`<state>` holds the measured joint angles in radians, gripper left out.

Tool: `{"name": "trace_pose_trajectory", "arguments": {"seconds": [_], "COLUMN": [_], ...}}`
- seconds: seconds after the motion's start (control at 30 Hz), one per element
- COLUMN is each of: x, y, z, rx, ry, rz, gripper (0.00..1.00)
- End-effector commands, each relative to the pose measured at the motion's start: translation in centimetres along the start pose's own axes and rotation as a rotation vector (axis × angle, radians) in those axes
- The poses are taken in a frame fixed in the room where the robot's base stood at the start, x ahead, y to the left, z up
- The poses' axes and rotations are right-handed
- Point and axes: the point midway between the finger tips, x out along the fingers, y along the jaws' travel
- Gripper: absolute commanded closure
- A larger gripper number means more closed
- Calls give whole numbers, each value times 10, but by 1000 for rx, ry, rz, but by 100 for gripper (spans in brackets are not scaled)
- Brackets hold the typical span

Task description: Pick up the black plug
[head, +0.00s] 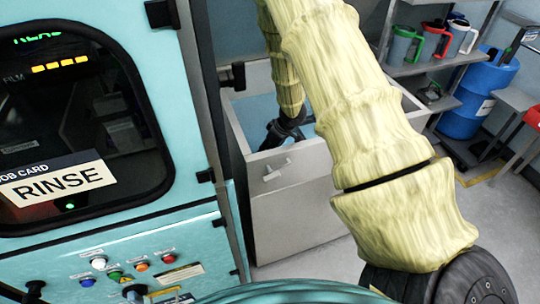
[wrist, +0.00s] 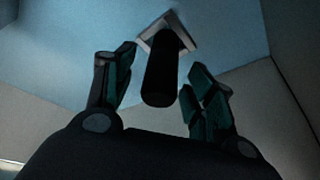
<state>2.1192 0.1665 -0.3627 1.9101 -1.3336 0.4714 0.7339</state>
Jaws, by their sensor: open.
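The black plug (wrist: 160,82) is a dark cylinder on a pale square plate (wrist: 185,38), seen in the wrist view against a blue surface. My gripper (wrist: 162,66) is open, with one finger on each side of the plug. Gaps show between the plug and both fingers, so I see no contact. In the head view, my gripper (head: 281,132) reaches down into an open pale tank (head: 292,205). The plug does not show there.
A teal machine (head: 110,240) with a dark window, a RINSE card (head: 58,183) and several buttons stands left of the tank. Right are shelves (head: 425,72) with mugs, a blue drum (head: 478,95) and a red-topped stool (head: 518,100). Tank walls surround my gripper.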

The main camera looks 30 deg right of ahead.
Motion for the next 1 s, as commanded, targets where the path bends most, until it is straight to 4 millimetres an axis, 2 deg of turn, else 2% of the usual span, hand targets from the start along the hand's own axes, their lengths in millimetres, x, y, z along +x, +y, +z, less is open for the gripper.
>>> {"name": "trace_pose_trajectory", "arguments": {"seconds": [0.03, 0.3, 0.73, 0.87, 1.0], "x": [0, 0, -7, -20, -44], "y": [0, 0, 0, 0, 0], "z": [0, 0, -3, -9, -20], "rx": [0, 0, -2, -2, -2], "ry": [0, 0, 1, 2, 4], "rz": [0, 0, 0, 1, 1], "gripper": [47, 96, 96, 96, 96]}}
